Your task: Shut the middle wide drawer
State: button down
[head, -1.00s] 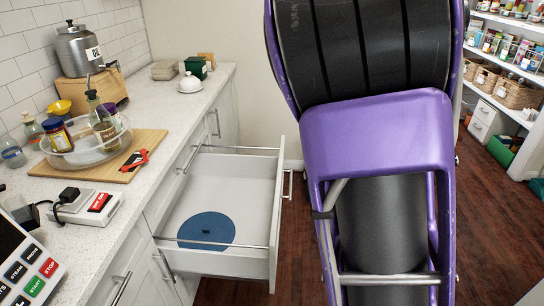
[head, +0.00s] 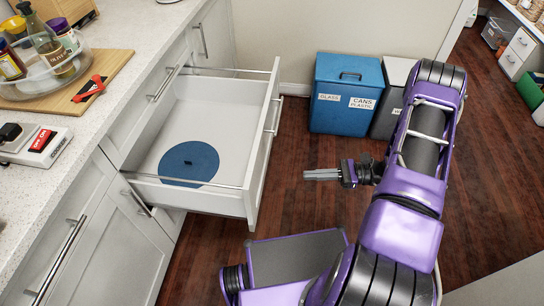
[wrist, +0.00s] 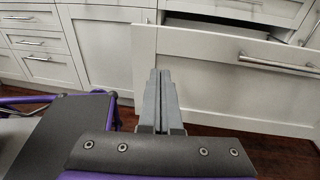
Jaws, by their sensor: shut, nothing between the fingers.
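The wide drawer (head: 253,160) stands pulled far out of the white cabinet run in the head view. It has a bar handle on its front and rails along its sides. A round blue lid (head: 189,163) lies flat inside it. My gripper (head: 306,174) is shut and empty, to the right of the drawer front and apart from it, pointing left at it. In the wrist view the shut fingers (wrist: 158,80) point toward the drawer front (wrist: 205,75), with its handle to the right of them. The drawer's inside is mostly hidden there.
A blue bin (head: 345,95) and a grey bin (head: 392,98) stand by the back wall. The counter (head: 110,120) holds a wooden board with bottles and a red-handled tool. Closed drawers and doors flank the open drawer. Wooden floor between drawer and gripper is clear.

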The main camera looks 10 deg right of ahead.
jog(key=w+m+t, duration=0.1)
jog(key=w+t, duration=0.1)
jog(key=t, duration=0.1)
send_near(257, 163)
jog(key=x, duration=0.7)
jog(key=shift+s+r, duration=0.15)
